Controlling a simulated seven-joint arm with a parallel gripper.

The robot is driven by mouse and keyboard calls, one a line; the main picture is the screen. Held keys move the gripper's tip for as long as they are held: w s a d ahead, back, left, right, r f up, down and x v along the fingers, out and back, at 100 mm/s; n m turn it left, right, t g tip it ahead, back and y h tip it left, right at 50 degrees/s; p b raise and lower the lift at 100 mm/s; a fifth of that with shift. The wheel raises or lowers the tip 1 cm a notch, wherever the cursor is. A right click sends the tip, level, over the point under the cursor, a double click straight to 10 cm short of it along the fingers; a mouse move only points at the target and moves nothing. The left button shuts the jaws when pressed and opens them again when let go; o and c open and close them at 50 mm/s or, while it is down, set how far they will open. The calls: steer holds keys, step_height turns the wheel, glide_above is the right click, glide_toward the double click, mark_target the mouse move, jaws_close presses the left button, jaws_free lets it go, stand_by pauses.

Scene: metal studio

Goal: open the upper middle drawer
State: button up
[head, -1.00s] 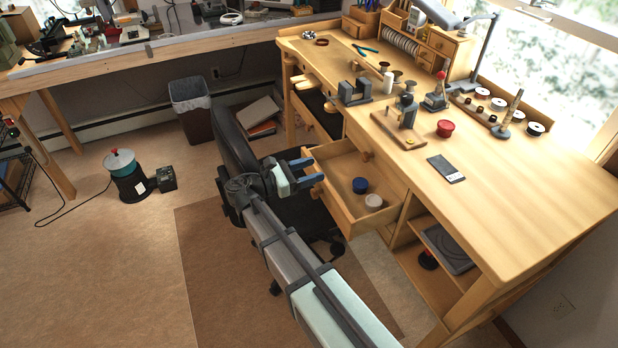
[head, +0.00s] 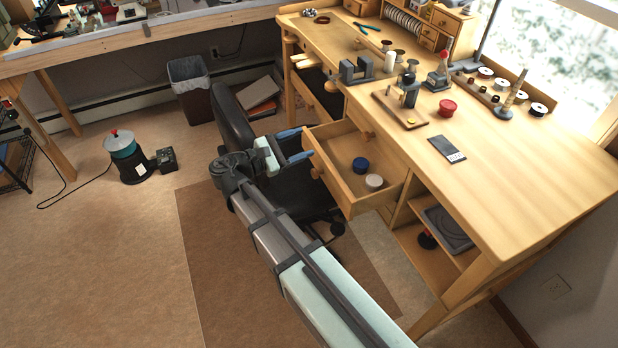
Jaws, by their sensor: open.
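A blue round container (head: 361,164) and a whitish one (head: 374,182) lie inside that drawer. My gripper (head: 304,144) is open and empty, with blue fingers pointing right, at the left of the open drawer's front. The fingertips overlap or nearly meet its front edge in the picture; I cannot tell whether they touch.
A black chair (head: 233,118) stands close behind my gripper. The workbench top (head: 500,165) carries tools and spools. An open shelf (head: 425,262) lies right of the drawers. A waste bin (head: 192,100) stands at the back. The floor (head: 110,260) at left is mostly clear.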

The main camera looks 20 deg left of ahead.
steer(key=s+a+m+t+y, duration=0.2)
steer(key=s+a+m+y, duration=0.15)
steer(key=s+m, duration=0.5)
steer(key=m, duration=0.1)
glide_toward(313, 175)
steer(key=shift+t+y, duration=0.3)
steer(key=shift+y, duration=0.25)
steer(key=x, duration=0.8)
steer(key=shift+w+d+f, duration=0.1)
steer(key=shift+d, duration=0.2)
jaws_close()
stand_by(0.3)
